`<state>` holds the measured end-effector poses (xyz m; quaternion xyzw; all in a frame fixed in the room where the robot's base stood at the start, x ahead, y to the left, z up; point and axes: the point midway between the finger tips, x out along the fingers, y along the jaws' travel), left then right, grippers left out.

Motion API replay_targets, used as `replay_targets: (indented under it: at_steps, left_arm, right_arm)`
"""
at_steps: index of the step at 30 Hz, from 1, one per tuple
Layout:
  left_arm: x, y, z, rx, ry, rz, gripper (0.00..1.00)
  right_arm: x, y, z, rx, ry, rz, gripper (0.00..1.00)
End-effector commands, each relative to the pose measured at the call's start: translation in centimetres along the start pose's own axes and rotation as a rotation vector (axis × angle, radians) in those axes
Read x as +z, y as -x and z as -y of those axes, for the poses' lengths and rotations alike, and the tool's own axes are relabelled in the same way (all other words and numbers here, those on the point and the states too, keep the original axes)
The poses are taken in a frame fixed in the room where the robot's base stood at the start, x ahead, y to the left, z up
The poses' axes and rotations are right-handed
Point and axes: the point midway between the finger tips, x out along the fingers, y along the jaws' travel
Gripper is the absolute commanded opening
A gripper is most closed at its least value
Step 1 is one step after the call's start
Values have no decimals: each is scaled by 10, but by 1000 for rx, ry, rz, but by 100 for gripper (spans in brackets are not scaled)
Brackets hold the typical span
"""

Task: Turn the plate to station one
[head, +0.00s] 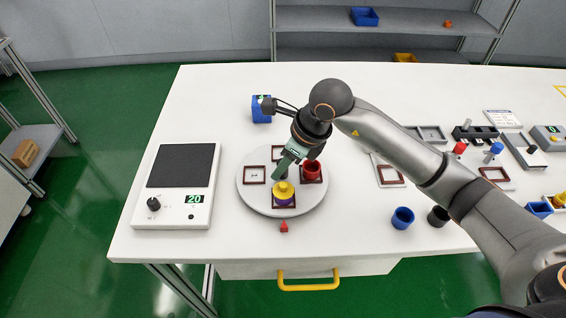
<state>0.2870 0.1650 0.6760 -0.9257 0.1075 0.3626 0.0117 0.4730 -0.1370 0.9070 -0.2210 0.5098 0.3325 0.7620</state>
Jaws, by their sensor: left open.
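The round grey plate (256,199) lies on the white table, with several dark-framed square places on it. A red cup-like piece (312,169) stands on the right place. A yellow and purple piece (284,191) stands on the front place. The left place (254,175) shows no piece; the back place is partly hidden by my gripper. A small red marker (284,227) stands on the table just in front of the plate. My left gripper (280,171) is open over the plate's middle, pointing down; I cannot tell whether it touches. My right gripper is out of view.
A scale (185,201) with a dark pad and a "20" display is left of the plate. A blue container (261,109) stands behind. Blue (402,218) and dark (438,217) cups stand to the right. Several tools and trays fill the table's right side.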

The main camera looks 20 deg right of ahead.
Motion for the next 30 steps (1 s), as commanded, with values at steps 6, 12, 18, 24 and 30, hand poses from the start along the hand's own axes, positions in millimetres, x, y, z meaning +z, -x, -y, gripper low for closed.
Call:
replay_targets:
  at_steps: [6, 12, 18, 24, 30]
  left_arm:
    - [0, 0, 1, -1, 0, 0, 50]
    - [0, 0, 1, -1, -1, 1, 50]
    - [0, 0, 1, -1, -1, 1, 50]
    - [0, 0, 1, -1, -1, 1, 50]
    - [0, 0, 0, -1, -1, 1, 50]
  right_arm:
    - [0, 0, 0, 0, 0, 0, 11]
    - [0, 1, 0, 0, 0, 0, 0]
    - [0, 1, 0, 0, -1, 0, 0]
    - [0, 1, 0, 0, -1, 1, 0]
    - [0, 1, 0, 0, -2, 1, 0]
